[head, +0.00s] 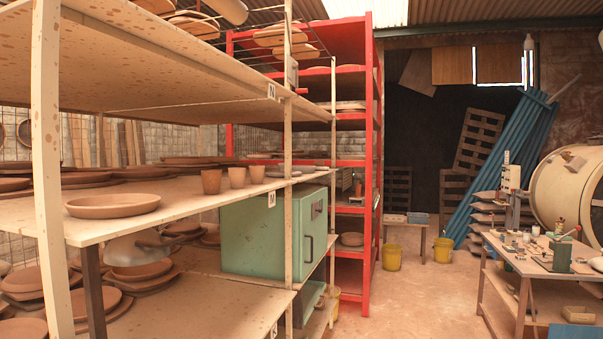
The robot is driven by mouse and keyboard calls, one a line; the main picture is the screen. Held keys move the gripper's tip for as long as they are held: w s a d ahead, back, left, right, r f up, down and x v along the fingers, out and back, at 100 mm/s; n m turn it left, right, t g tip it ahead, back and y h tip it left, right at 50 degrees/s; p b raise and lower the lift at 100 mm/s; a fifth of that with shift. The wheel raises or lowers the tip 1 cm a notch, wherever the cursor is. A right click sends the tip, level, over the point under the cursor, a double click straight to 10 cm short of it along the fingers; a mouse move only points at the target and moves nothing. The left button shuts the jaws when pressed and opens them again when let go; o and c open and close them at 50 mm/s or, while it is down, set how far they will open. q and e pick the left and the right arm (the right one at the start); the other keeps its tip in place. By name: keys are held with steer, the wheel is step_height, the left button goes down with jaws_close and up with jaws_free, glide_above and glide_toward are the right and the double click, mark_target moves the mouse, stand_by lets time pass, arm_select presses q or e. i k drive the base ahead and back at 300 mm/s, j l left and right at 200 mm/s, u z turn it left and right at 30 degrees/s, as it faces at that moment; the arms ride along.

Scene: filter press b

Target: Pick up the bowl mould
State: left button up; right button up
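I cannot single out the bowl mould with certainty. A pale grey rounded thing (128,250) shows in the shadow under the middle board of the near shelf at left; its shape is partly hidden and I cannot tell what it is. A small rounded bowl-like piece (351,239) sits on a lower level of the red rack. Neither of my grippers shows in the head view.
The near cream shelf (190,202) holds a wide clay dish (112,205), three clay cups (237,177) and stacked plates. A green cabinet (262,238) stands lower. A cluttered workbench (540,265) is at right. Bare floor (420,305) lies between.

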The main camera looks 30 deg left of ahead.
mark_target(304, 168)
steer(key=i+u, duration=0.1)
steer(key=u, duration=0.15)
steer(key=i, duration=5.35)
steer(key=i+l+u, duration=0.1)
steer(key=i+u, duration=0.2)
steer(key=i+l+u, duration=0.3)
steer(key=i, duration=0.15)
steer(key=i+l+u, duration=0.15)
steer(key=i+u, duration=0.15)
steer(key=u, duration=2.1)
steer(key=i+l, duration=0.05)
steer(key=l, duration=0.05)
